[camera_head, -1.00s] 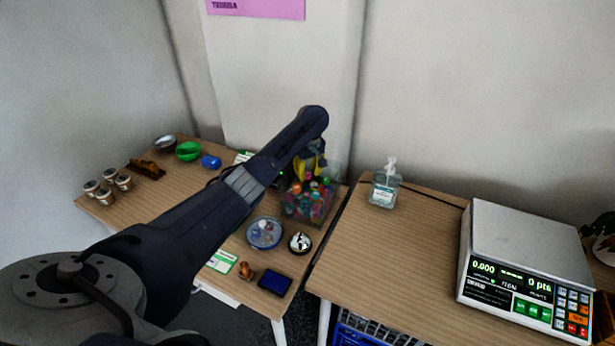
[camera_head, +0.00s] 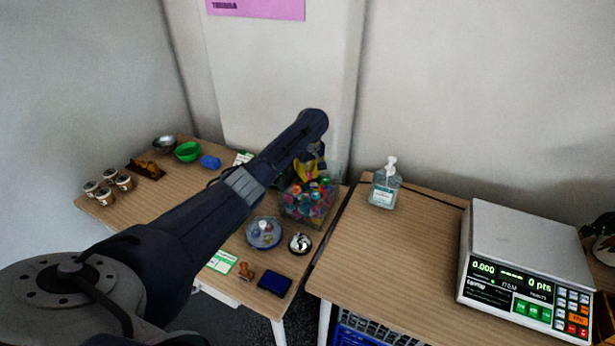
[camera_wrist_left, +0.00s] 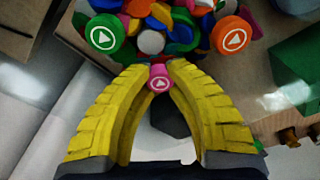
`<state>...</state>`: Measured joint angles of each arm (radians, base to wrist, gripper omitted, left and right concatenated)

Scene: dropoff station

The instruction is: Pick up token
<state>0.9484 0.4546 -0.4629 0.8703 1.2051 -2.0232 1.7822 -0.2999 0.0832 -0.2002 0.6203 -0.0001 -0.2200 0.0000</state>
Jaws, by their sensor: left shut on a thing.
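Many coloured round tokens fill a clear box (camera_head: 296,217) at the near right of the left table. In the left wrist view, my left gripper (camera_wrist_left: 160,75) has its yellow fingers closed together on a pink token (camera_wrist_left: 160,84) with a white triangle mark. The loose tokens show beyond the fingertips, with a green token (camera_wrist_left: 104,36) and an orange token (camera_wrist_left: 233,38) near them. In the head view, my left gripper (camera_head: 311,176) is over the box, partly hidden by my arm. My right gripper is not in view.
A plate (camera_head: 264,236), a bell (camera_head: 300,243) and a blue ink pad (camera_head: 275,284) lie in front of the box. A sanitizer bottle (camera_head: 385,187) and a scale (camera_head: 525,265) stand on the right table. The middle of the right table is clear.

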